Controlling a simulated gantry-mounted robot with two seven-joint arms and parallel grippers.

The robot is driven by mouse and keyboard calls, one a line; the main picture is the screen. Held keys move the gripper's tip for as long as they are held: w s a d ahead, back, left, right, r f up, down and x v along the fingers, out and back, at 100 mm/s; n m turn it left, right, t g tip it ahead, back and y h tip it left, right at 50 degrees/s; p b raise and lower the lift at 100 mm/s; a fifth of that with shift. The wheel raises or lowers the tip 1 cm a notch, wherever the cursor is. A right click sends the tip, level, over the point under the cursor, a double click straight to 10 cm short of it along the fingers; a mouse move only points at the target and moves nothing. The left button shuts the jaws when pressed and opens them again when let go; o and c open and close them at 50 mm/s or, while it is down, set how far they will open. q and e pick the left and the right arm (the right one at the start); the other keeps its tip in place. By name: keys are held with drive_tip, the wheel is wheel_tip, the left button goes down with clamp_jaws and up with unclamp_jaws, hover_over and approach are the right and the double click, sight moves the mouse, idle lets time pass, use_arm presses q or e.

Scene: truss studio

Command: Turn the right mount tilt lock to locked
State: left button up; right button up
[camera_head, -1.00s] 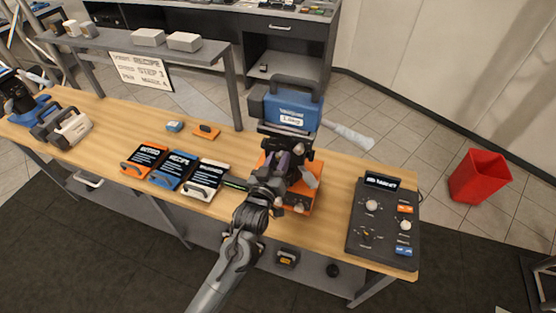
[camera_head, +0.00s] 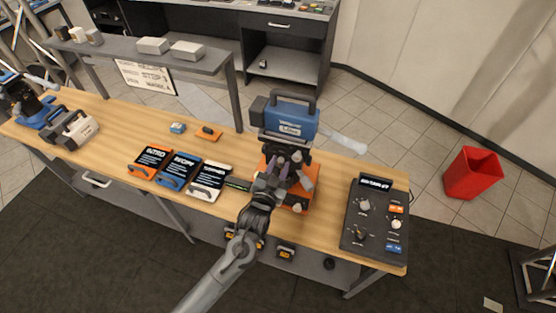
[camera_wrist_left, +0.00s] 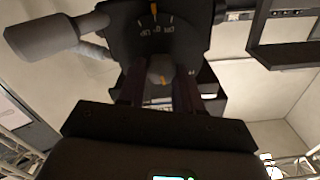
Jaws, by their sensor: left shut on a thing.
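The right mount has an orange base (camera_head: 299,204) and a dark head under a blue camera (camera_head: 291,119) with a black handle. My left gripper (camera_head: 284,172) reaches the front of the mount head from below. In the left wrist view the grey tilt lock knob (camera_wrist_left: 160,66) with an orange mark sits between my left fingers (camera_wrist_left: 159,88), which are shut on it. Behind it a dark dial plate (camera_wrist_left: 160,32) carries orange ticks and small white lettering, too small to read surely. A grey handle (camera_wrist_left: 42,38) sticks out at left. My right gripper is not in view.
Three cards, orange (camera_head: 151,160), blue (camera_head: 178,170) and white (camera_head: 209,178), lie left of the mount. A dark control panel (camera_head: 372,225) stands at right. Another mount (camera_head: 45,113) is at the far left. A red bin (camera_head: 473,174) stands on the floor.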

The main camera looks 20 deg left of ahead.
use_arm(q)
drive_tip(key=m+p, duration=0.4)
drive_tip(key=m, duration=0.1)
drive_tip(key=shift+d+r+m, duration=0.1)
drive_tip(key=shift+d+m, duration=0.05)
drive_tip(key=shift+m, duration=0.15)
drive_tip(key=m+p, duration=0.2)
drive_tip(key=m, duration=0.1)
drive_tip(key=shift+f+m+p, duration=0.2)
drive_tip(key=shift+m+p, duration=0.2)
drive_tip(key=shift+m, duration=0.6)
drive_tip(key=shift+f, duration=0.1)
drive_tip(key=o, duration=1)
drive_tip(key=shift+o, duration=0.2)
